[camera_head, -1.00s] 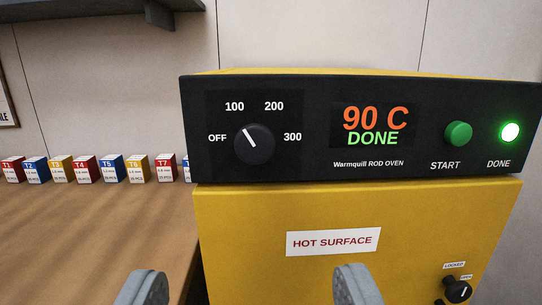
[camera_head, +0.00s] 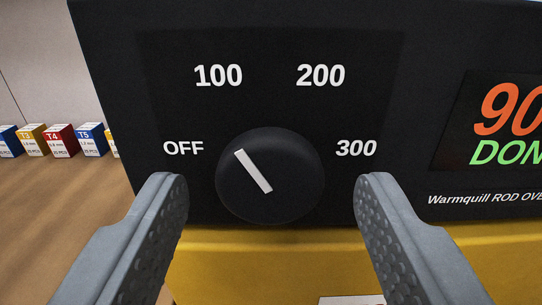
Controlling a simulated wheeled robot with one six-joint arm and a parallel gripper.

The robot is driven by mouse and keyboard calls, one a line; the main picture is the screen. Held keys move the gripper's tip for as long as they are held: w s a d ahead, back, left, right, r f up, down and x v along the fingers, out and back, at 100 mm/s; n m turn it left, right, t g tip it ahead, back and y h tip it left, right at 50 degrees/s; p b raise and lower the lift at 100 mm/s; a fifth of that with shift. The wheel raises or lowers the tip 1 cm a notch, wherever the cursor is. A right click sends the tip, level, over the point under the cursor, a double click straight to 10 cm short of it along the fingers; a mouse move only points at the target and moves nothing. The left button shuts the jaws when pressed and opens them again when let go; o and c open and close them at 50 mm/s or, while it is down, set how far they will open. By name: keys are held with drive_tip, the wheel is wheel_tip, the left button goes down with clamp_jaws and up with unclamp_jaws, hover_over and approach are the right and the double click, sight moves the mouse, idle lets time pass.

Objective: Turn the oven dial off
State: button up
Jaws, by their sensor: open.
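The oven dial (camera_head: 290,165) is a round black knob with a white pointer line, on the black front panel of the oven (camera_head: 270,105). Its pointer tilts up and left, between the OFF mark (camera_head: 183,148) and the 100 mark (camera_head: 218,76). My gripper (camera_head: 268,190) is open, with one grey finger to the left of the dial and the other to its right. A gap shows between each finger and the dial, and nothing is held. Part of the oven display (camera_head: 500,125) shows an orange 90 and green letters, cut off at the right edge.
Several small coloured boxes (camera_head: 60,140) stand on the wooden bench (camera_head: 60,215) to the left. The oven's yellow lower front (camera_head: 260,265) is below the panel, with the top edge of a white label (camera_head: 352,300).

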drive_tip(key=shift+w, duration=0.3)
drive_tip(key=shift+c, duration=0.3)
drive_tip(key=c, duration=0.9)
drive_tip(key=shift+n, duration=0.3)
drive_tip(key=n, duration=1.1)
drive_tip(key=shift+n, duration=0.3)
